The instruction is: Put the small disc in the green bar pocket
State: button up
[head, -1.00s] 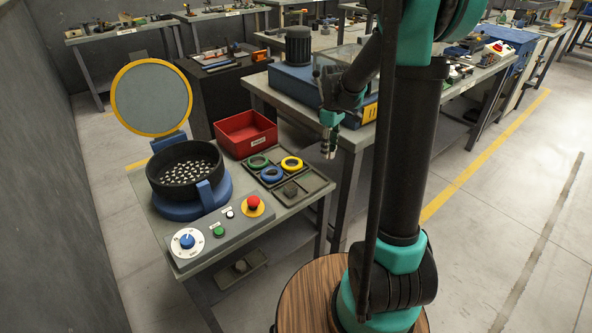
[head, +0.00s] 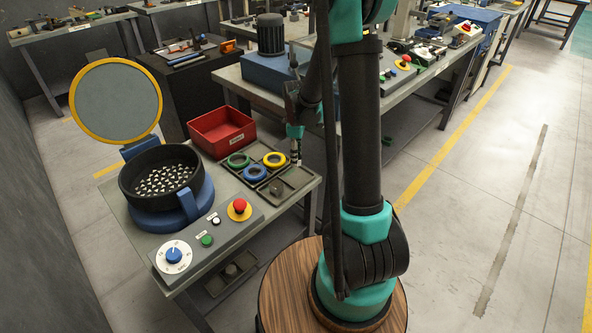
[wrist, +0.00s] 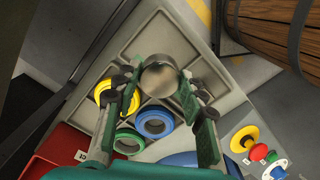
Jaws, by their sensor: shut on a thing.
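A round metal disc (wrist: 160,76) with a shiny face sits between the two fingertips of my gripper (wrist: 161,88) in the wrist view. My gripper is shut on it. In the head view my gripper (head: 296,158) is at the right side of a grey compartment tray (head: 300,184), and the disc cannot be made out there. The tray holds a green ring (head: 238,160), a blue ring (head: 255,172) and a yellow ring (head: 274,159) in separate pockets, and a dark grey lump (head: 277,188) in its front part.
A red bin (head: 221,132) stands behind the tray. A black bowl of small parts (head: 160,178) on a blue base stands left of it. A control panel (head: 207,240) with knob and buttons lies along the front. A second bench (head: 235,82) stands close behind.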

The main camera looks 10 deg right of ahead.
jog(key=shift+f, duration=3.45)
jog(key=o, duration=1.2)
jog(key=shift+f, duration=0.1)
jog(key=shift+o, duration=0.2)
